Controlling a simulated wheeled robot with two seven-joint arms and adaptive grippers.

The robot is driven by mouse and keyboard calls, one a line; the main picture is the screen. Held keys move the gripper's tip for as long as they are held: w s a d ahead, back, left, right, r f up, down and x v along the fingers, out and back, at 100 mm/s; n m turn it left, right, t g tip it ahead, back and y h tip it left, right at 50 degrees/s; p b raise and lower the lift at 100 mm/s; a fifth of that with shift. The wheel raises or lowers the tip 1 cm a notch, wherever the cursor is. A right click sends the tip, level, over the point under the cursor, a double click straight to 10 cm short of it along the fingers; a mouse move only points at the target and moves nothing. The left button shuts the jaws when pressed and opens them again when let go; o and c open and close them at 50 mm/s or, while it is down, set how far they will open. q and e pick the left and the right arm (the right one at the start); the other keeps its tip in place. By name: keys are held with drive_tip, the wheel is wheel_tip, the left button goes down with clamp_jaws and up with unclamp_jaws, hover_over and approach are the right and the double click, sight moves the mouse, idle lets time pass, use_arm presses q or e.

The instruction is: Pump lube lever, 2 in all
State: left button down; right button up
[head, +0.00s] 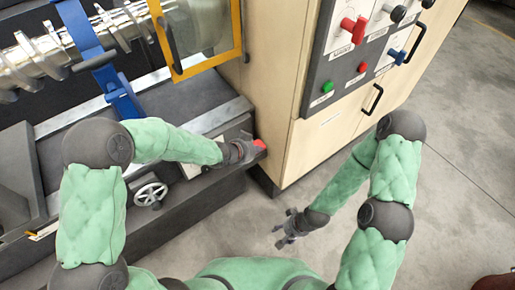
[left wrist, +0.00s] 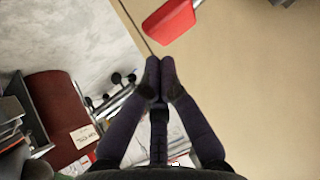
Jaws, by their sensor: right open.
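The red lube lever (head: 259,144) sits at the right end of the dark machine bed, close to the cabinet's edge. In the left wrist view the red grip (left wrist: 169,20) lies just past my fingertips, with a pale shaft running to the upper right. My left gripper (head: 245,150) is beside the lever. In the left wrist view its fingertips (left wrist: 160,66) are together with nothing visible between them; whether they touch the lever I cannot tell. My right gripper (head: 285,228) is open and empty, low over the floor.
A pale cabinet (head: 277,100) with a control panel (head: 325,58) of red, green, black and blue controls stands beyond the lever. A handwheel (head: 150,194) is on the bed's front. A yellow-framed guard (head: 180,74) is above.

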use_arm(q)
drive_tip(key=p+v, duration=0.2)
drive_tip(key=v, duration=0.5)
drive_tip(key=shift+s, duration=0.25)
use_arm(e)
drive_tip(key=r, duration=0.2)
drive_tip(key=shift+w+r, duration=0.2)
drive_tip(key=shift+r, duration=0.1)
use_arm(q)
drive_tip(key=shift+d+f, duration=0.15)
drive_tip(key=s+a+f+n+g+y, duration=0.1)
drive_tip(key=s+a+f+n+g, duration=0.2)
drive_tip(key=s+f+n, duration=0.4)
drive_tip(key=s+a+f+n+g+y, duration=0.1)
drive_tip(key=s+a+f+n+g, duration=0.2)
drive_tip(key=s+f+n, duration=0.4)
drive_tip(key=shift+s+f+g, duration=0.3)
drive_tip(key=shift+s+f, duration=2.45)
drive_tip(key=shift+f, duration=1.15)
use_arm(e)
drive_tip(key=shift+c, duration=0.3)
